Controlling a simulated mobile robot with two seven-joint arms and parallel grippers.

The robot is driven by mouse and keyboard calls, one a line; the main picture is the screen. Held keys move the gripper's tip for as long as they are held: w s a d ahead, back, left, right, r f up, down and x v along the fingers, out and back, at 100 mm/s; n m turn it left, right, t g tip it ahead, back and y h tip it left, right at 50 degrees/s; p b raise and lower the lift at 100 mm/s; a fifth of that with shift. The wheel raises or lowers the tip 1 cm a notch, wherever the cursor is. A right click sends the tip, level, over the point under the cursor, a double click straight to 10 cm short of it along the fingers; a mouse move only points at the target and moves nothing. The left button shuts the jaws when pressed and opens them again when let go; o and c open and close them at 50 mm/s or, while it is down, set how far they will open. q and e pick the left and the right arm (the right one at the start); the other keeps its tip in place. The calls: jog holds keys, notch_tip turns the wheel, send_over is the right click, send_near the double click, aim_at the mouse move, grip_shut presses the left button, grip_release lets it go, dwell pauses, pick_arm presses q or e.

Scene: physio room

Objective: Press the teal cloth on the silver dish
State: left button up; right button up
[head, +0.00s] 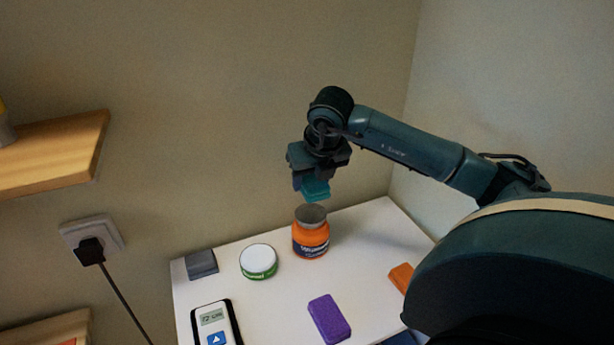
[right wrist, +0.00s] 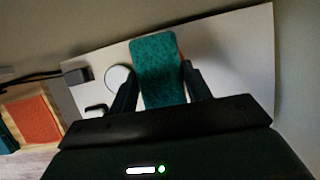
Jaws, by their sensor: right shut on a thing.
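My right gripper (head: 311,180) is shut on the teal cloth (head: 316,191), a small block-like piece, and holds it in the air just above an orange jar (head: 310,241). In the right wrist view the cloth (right wrist: 157,65) stands out between the two fingers of the gripper (right wrist: 160,82). The jar's round grey top (head: 311,214) is the only silvery round thing I see; I cannot tell whether it is a lid or the silver dish. A gap shows between cloth and grey top. My left gripper is not in view.
The white table (head: 370,234) also bears a green tin with a white lid (head: 258,260), a grey block (head: 201,264), a handheld meter (head: 214,325), a purple block (head: 329,318) and an orange block (head: 401,277). A wooden shelf (head: 60,151) juts from the wall at left.

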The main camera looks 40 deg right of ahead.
aim_at(311, 213)
jog(key=shift+s+f+b, duration=0.1)
jog(key=shift+f+b, duration=0.35)
jog(key=shift+f, duration=0.25)
notch_tip(311, 213, down, 4)
jog(key=shift+r+b, duration=0.25)
jog(key=shift+b, duration=0.7)
jog(key=shift+f, duration=0.45)
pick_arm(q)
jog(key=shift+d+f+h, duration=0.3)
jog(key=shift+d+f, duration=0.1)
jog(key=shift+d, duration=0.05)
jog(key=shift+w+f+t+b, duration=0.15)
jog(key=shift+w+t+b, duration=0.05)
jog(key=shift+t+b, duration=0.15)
pick_arm(e)
jog(key=shift+f, duration=0.15)
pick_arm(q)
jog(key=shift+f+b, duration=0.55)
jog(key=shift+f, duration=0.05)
pick_arm(e)
jog(key=shift+f, duration=0.55)
pick_arm(q)
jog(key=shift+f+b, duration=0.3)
jog(key=shift+b, duration=0.35)
pick_arm(e)
jog(key=shift+f, duration=0.55)
jog(key=shift+r, duration=0.1)
